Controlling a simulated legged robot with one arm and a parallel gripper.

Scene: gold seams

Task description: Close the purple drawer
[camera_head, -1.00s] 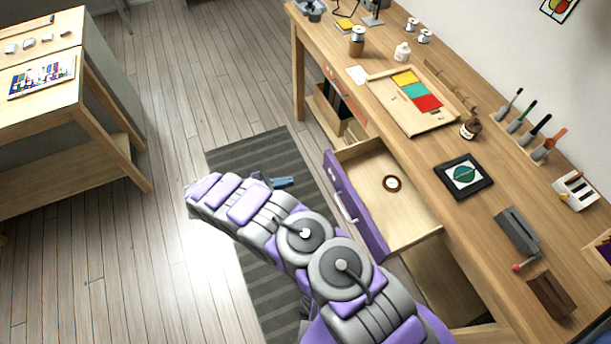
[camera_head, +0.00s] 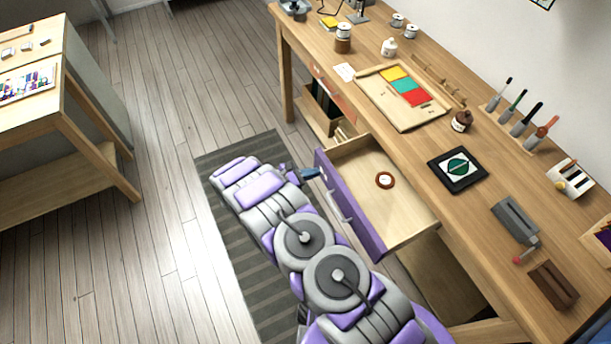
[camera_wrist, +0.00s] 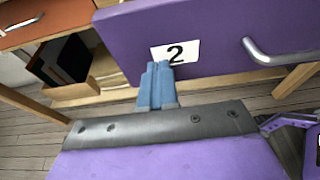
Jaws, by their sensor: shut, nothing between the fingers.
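The purple drawer (camera_head: 348,205) stands pulled out from the workbench, with its inside showing. Its front carries a silver handle (camera_wrist: 268,52) and a white label with the number 2 (camera_wrist: 175,52).
The wooden workbench (camera_head: 420,150) runs along the right with tools and a framed picture (camera_head: 458,169) on top. An orange drawer (camera_wrist: 45,20) sits beyond the purple one, above an open box (camera_wrist: 75,90). A striped mat (camera_head: 235,230) covers the floor; open floor lies left.

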